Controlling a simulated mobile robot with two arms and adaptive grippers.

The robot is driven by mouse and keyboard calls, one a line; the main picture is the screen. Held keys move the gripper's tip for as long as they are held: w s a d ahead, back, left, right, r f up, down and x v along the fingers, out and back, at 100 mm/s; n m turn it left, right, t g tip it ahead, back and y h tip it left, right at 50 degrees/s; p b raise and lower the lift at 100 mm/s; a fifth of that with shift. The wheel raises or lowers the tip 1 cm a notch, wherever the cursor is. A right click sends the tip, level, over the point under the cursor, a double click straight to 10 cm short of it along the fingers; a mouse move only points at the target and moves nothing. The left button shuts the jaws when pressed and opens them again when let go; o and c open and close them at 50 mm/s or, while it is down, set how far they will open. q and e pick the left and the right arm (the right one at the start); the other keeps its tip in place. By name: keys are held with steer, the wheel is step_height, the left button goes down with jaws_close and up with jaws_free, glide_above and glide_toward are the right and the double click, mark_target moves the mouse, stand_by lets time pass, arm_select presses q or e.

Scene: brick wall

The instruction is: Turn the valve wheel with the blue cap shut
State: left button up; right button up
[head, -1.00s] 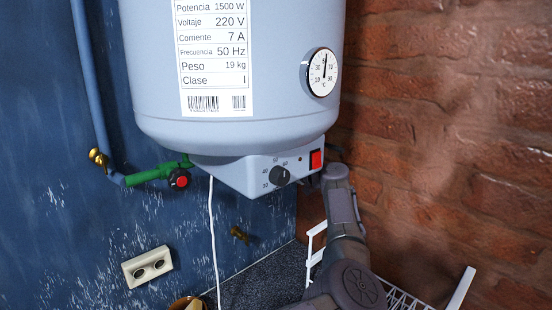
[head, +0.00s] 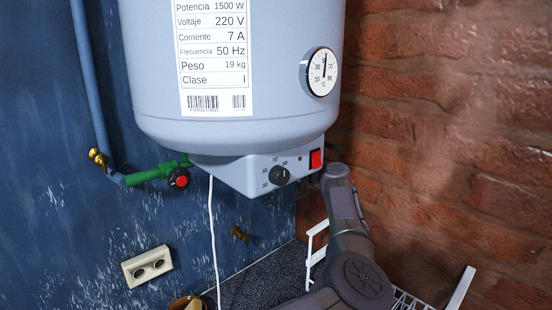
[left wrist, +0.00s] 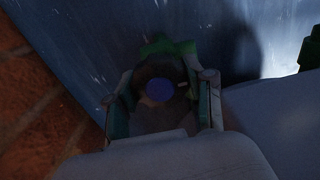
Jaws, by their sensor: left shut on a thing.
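The valve wheel with the blue cap (left wrist: 160,90) shows dimly in the left wrist view, in front of a green pipe fitting (left wrist: 168,48) on the blue wall. My left gripper (left wrist: 162,100) has one finger on each side of the wheel and is shut on it. The wheel's rim is dark, so its exact turn cannot be told. In the head view the blue-capped wheel and the gripper are hidden behind the water heater (head: 235,70). A red-capped valve (head: 179,178) on a green pipe (head: 148,174) shows at the heater's left. My right gripper is not in view.
The heater's control box (head: 265,172) hangs low, close to my arm. The brick wall (head: 450,130) bounds the right side. A white rack (head: 318,240) stands below, a socket (head: 148,266) is on the blue wall, and a white cable (head: 213,240) hangs down.

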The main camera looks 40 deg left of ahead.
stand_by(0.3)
arm_select(q)
steer(key=o, duration=1.2)
steer(key=shift+c, duration=0.2)
